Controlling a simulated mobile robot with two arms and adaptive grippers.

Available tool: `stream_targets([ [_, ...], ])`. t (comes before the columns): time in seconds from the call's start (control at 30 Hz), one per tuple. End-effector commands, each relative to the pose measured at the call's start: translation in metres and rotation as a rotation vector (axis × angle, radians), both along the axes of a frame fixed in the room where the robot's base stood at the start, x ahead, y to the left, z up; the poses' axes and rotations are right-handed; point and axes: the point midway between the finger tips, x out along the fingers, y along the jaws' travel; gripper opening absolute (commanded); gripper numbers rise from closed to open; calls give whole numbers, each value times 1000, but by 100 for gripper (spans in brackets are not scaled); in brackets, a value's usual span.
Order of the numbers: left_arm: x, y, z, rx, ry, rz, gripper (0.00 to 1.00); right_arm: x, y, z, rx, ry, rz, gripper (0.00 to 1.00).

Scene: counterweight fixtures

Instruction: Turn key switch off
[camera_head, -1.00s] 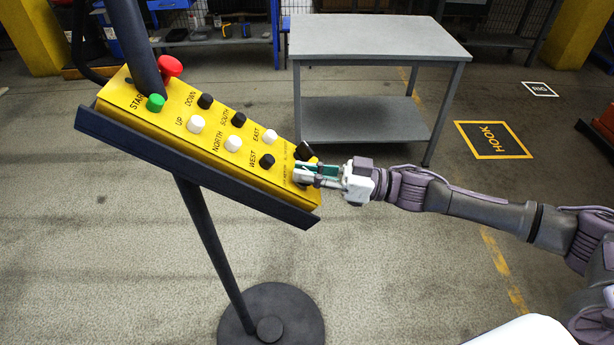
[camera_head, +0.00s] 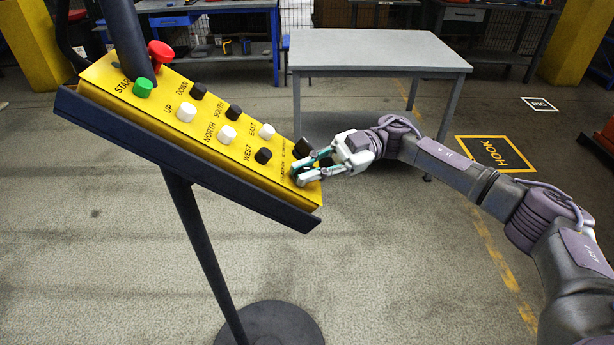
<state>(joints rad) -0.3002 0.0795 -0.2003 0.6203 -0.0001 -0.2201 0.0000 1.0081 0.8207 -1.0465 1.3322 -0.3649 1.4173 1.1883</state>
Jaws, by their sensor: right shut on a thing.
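The yellow control panel (camera_head: 215,128) sits tilted on a dark stand, with labelled buttons in two rows. The key switch is at its lower right end and is mostly hidden by my right gripper (camera_head: 296,172). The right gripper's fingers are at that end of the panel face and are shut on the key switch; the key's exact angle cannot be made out. A black knob (camera_head: 302,147) shows just above the fingers. My left gripper is not in view.
A red button (camera_head: 160,53) and a green button (camera_head: 143,88) are at the panel's upper left. A dark post (camera_head: 124,40) rises there. A grey table (camera_head: 375,50) stands behind. Floor around the round stand base (camera_head: 270,322) is clear.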

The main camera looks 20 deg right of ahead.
Motion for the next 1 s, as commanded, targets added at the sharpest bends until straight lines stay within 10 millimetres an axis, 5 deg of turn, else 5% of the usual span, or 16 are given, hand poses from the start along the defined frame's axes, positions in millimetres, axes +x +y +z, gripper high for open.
stream_targets([
  [0.7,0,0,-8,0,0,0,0,-1,0,1,-11,-43,59,0],
  [0.73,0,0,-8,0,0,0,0,-1,0,1,-11,-43,59,17],
  [0.83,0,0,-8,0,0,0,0,-1,0,0,-11,-43,59,34],
  [1.0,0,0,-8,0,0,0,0,0,0,0,-10,-43,58,38],
])
